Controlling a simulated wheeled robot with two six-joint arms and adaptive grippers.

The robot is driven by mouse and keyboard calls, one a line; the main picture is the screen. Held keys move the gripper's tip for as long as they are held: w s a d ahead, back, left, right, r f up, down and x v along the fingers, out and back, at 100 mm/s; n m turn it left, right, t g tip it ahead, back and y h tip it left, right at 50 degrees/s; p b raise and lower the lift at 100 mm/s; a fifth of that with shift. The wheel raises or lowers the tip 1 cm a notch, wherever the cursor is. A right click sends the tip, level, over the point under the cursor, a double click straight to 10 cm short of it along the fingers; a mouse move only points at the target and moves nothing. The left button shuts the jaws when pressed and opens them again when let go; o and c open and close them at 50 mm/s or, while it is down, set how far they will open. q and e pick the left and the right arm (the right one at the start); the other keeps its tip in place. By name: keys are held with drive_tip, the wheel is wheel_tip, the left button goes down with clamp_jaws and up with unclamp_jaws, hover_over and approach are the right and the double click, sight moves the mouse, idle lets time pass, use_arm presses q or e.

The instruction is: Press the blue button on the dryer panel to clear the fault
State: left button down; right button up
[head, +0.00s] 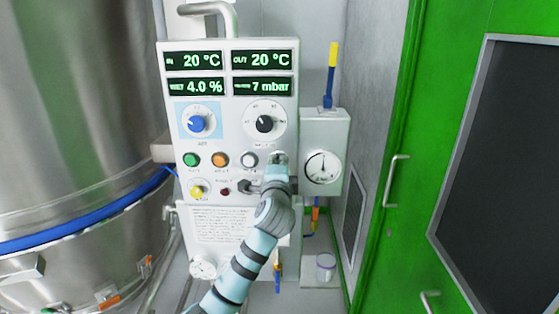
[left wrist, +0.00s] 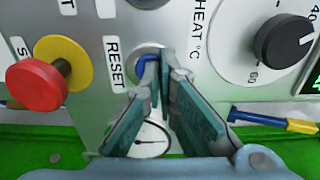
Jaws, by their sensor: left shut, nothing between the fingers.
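The dryer panel (head: 228,140) is a pale upright board with lit displays, dials and coloured buttons. In the left wrist view, the blue button (left wrist: 148,62) sits in a pale ring beside the word RESET, partly hidden by my fingertips. My left gripper (left wrist: 160,62) is shut and empty, with its tips at the button. Contact and whether the button is pushed in cannot be told. In the head view, my left gripper (head: 277,165) covers this part of the panel and hides the blue button. My right gripper is not in view.
A red mushroom button on a yellow ring (left wrist: 38,85) is beside the blue button in the wrist view. The black dial (head: 264,124) is just above my gripper. A gauge box (head: 324,125) stands to the right, a steel vessel (head: 75,110) left, a green door (head: 450,120) far right.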

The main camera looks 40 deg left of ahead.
use_arm(q)
drive_tip(key=shift+r, duration=0.15)
drive_tip(key=shift+s+d+p, duration=0.1)
drive_tip(key=shift+d+p, duration=0.15)
drive_tip(key=shift+p, duration=0.15)
drive_tip(key=p+v, duration=0.1)
drive_tip(key=v, duration=1.2)
drive_tip(key=shift+s+p, duration=0.3)
drive_tip(key=shift+p, duration=0.05)
drive_tip(key=shift+d, duration=0.1)
